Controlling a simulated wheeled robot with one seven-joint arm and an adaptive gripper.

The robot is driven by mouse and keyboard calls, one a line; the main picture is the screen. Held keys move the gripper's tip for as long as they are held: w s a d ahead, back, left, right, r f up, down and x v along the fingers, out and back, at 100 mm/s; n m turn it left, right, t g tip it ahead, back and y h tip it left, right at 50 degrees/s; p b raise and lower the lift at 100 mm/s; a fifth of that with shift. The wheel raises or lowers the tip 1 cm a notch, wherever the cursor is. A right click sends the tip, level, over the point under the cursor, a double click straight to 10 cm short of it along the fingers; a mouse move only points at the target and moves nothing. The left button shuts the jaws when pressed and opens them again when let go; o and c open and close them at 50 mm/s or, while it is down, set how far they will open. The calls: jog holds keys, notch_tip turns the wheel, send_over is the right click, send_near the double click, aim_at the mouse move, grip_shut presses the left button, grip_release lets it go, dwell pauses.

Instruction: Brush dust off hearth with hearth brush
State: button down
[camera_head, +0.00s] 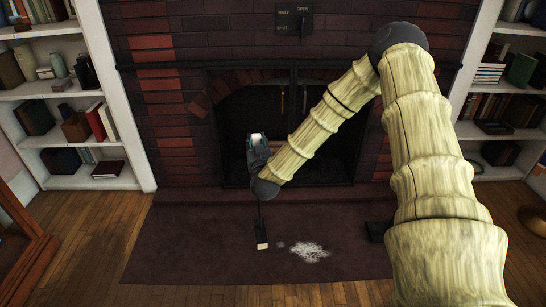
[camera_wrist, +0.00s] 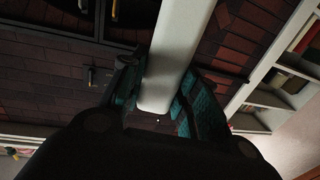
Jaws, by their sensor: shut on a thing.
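My gripper (camera_head: 257,146) is in front of the fireplace opening, above the hearth (camera_head: 180,245), a dark brown slab. It is shut on a pale handle, which shows between the teal finger pads in the wrist view (camera_wrist: 175,55). The hearth brush (camera_head: 262,233) has a thin dark shaft running down below my wrist to a black head with a cream tip. My wrist hides its middle. I cannot tell whether the tip touches the hearth. White-grey dust (camera_head: 310,252) lies in a patch right of the brush tip, with a smaller bit (camera_head: 281,245) between them.
The brick fireplace (camera_head: 165,75) stands behind, with dark doors. A dark lever plate (camera_head: 293,19) is above it. White bookshelves (camera_head: 140,160) stand on both sides. A black object (camera_head: 377,232) sits at the hearth's right, partly hidden by my arm. The hearth's left side is clear.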

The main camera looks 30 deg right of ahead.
jog(key=w+d+f+m+g+h+b, duration=0.1)
jog(key=w+d+f+h+b, duration=0.1)
jog(key=d+f+b, duration=0.4)
jog(key=d+b, duration=0.2)
jog(key=b, duration=0.1)
jog(key=shift+d+f+m+b, duration=0.2)
jog(key=shift+f+m+b, duration=0.1)
jog(key=shift+f+b, duration=0.05)
jog(key=shift+w+f, duration=0.1)
jog(key=shift+f, duration=0.05)
notch_tip(320, 180, down, 6)
jog(key=b, duration=0.6)
jog(key=shift+f, duration=0.65)
